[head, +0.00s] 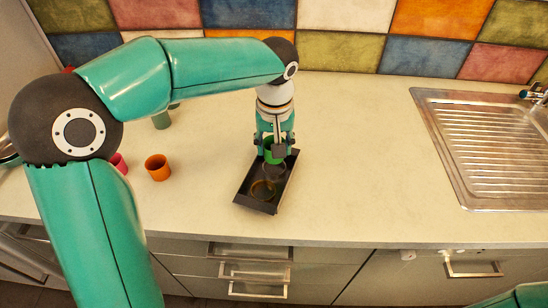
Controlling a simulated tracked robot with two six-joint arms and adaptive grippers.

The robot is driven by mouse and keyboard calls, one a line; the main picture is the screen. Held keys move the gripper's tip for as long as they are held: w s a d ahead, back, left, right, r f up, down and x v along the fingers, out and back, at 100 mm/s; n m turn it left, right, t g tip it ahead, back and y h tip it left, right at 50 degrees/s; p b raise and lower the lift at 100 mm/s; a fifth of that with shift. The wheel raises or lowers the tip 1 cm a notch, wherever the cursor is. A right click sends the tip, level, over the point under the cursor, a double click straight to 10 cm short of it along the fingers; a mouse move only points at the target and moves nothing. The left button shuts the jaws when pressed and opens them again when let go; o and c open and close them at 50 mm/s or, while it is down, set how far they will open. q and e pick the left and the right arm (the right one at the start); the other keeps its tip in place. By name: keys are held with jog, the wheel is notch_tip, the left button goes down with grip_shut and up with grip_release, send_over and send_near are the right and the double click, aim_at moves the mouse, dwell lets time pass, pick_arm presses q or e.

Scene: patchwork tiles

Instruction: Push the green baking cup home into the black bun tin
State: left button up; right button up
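The black bun tin (285,187) lies on the counter in front of me, slightly turned, with round wells; the nearest well looks empty. The green baking cup (270,157) is at the far part of the tin, partly hidden by my gripper. My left gripper (273,150) reaches down over the far end of the tin, with its fingers around the green cup and apparently closed on it. I cannot tell how deep the cup sits in its well. My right gripper is out of view.
An orange cup (158,168) stands left of the tin, and a pink cup (120,163) is partly hidden behind my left arm. A grey-green object (161,120) stands farther back. A metal sink (490,150) is at the right. The counter (360,170) between tin and sink is clear.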

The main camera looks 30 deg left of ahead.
pick_arm(q)
notch_tip(320, 180, down, 4)
jog(key=shift+r, duration=0.1)
jog(key=shift+s+f, duration=0.15)
jog(key=shift+f, duration=0.2)
jog(key=shift+c, duration=1.2)
jog(key=o, duration=0.7)
jog(key=shift+f, duration=0.1)
jog(key=shift+o, duration=0.5)
jog(key=r, duration=0.8)
jog(key=s+r, duration=0.1)
jog(key=r, duration=0.3)
jog(key=shift+d+r, duration=0.1)
jog(key=shift+d, duration=0.3)
